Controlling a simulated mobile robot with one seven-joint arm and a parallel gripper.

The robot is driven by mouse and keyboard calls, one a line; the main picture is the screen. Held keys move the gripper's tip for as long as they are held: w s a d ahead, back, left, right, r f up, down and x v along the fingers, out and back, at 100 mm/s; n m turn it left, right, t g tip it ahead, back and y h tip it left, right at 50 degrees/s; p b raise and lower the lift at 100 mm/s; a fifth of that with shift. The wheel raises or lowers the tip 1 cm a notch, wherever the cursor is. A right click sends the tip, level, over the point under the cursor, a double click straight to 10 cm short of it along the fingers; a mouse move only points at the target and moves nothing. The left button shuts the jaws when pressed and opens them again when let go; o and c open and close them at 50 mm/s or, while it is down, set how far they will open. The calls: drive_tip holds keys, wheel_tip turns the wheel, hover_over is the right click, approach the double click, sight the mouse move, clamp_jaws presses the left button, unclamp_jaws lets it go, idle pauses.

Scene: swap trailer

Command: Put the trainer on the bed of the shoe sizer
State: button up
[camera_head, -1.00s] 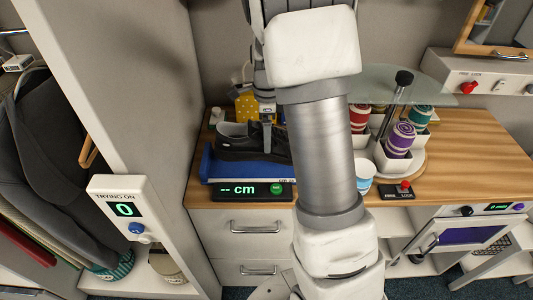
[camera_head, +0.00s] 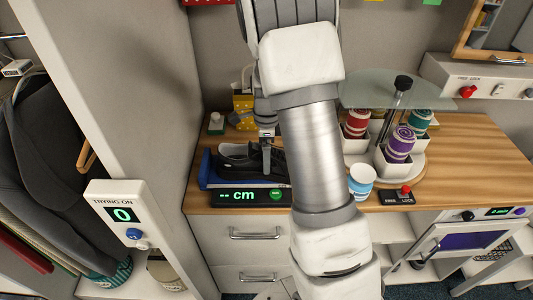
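The dark grey trainer (camera_head: 238,161) is at the blue bed (camera_head: 208,176) of the shoe sizer, lengthwise along it. It sits low, at or just above the bed; I cannot tell whether its sole touches. The sizer's black front panel (camera_head: 248,196) shows "-- cm" in green beside a green button (camera_head: 276,194). My gripper (camera_head: 266,158) points down at the trainer's middle, with one finger in front of its near side. The other finger is hidden. It appears shut on the trainer. My arm covers the space right of the sizer.
A glass-topped carousel with striped cups (camera_head: 402,139) is farther right. A yellow dotted object (camera_head: 243,112) stands behind the sizer. A tall wall panel (camera_head: 150,80) borders the left.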

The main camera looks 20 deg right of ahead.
drive_tip(key=shift+r, duration=0.15)
wheel_tip(320, 180, up, 12)
drive_tip(key=p, duration=0.1)
drive_tip(key=s+a+r+n+t, duration=0.3)
drive_tip(key=s+a+r+n, duration=0.3)
drive_tip(key=s+r+n, duration=0.45)
drive_tip(key=s+a+r+n+t, duration=0.1)
drive_tip(key=s+a+n+t, duration=0.1)
drive_tip(key=s+n, duration=1)
drive_tip(key=shift+a+r+t, duration=0.25)
drive_tip(key=shift+a+t, duration=0.05)
drive_tip(key=shift+a, duration=0.45)
